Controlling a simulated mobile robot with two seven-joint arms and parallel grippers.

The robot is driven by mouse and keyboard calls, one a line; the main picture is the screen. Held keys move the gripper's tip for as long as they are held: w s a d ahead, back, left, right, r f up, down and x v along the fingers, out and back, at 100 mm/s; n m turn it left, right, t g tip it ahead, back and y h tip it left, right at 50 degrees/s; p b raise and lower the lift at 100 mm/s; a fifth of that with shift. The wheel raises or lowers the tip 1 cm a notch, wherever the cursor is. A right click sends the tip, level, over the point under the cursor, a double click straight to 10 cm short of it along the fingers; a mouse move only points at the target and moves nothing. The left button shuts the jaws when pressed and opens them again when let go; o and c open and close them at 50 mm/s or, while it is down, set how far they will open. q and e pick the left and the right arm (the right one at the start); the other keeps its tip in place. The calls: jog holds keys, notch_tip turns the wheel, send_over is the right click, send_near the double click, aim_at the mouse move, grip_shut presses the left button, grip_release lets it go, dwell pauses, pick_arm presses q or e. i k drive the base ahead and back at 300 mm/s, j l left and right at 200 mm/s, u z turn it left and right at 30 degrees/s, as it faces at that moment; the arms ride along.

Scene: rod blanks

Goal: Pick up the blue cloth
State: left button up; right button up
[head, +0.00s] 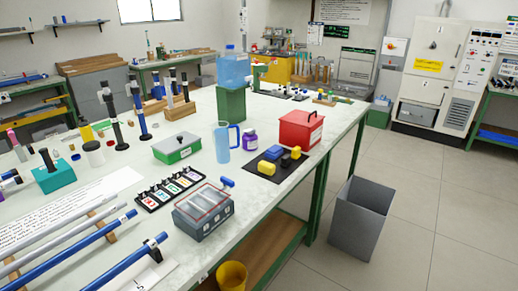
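A small blue item (274,153) lies on the black mat (256,176) near the right edge of the green-framed table. It may be the blue cloth, but it is too small to tell whether it is cloth. A yellow item (266,168) lies just in front of it, and a yellow-and-black item (292,155) is to its right. Another small blue piece (227,183) is at the back right corner of the grey clear-lidded box (203,212). Neither of my grippers shows in the head view.
A red box (301,128) stands behind the mat. A purple-lidded jar (249,139) and a tall blue cup (222,142) stand to its left. Several blue and grey rods (75,252) lie at the front left. A grey bin (359,215) stands on the floor at right, with open floor around it.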

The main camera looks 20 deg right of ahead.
aim_at(274, 151)
jog(key=i+l+u, duration=0.1)
jog(key=l, duration=0.3)
jog(key=i+l+u, duration=0.15)
jog(key=l, duration=0.25)
jog(key=i+l+u, duration=0.1)
jog(key=l, duration=0.35)
jog(key=i+l+u, duration=0.1)
jog(key=l, duration=0.35)
jog(key=i+l, duration=0.1)
jog(key=l, duration=0.35)
jog(key=i+l, duration=0.1)
jog(key=l, duration=0.3)
jog(key=i+l, duration=0.1)
jog(key=l, duration=0.35)
jog(key=i+l+u, duration=0.1)
jog(key=l, duration=0.3)
